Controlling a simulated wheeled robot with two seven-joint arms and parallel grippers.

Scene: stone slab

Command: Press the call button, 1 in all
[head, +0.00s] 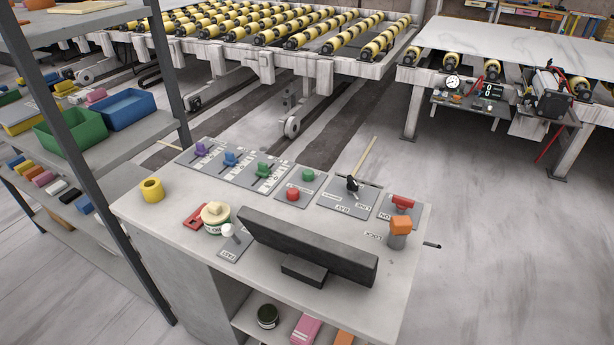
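The console top (165,213) carries the controls. A panel there has a green push button (308,174) and a red push button (293,194). A red control (403,202) sits on a plate near the right edge, with an orange block on a grey cylinder (399,231) in front of it. Labels are small and upside down, and I cannot read which control is the call button. Neither of my grippers is in view.
Purple (201,149), blue (230,158) and green (263,169) levers line the back. A wooden-handled lever (363,160) stands upright. A dark tilted panel (305,247) blocks the front. A shelf rack (157,95) stands left.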

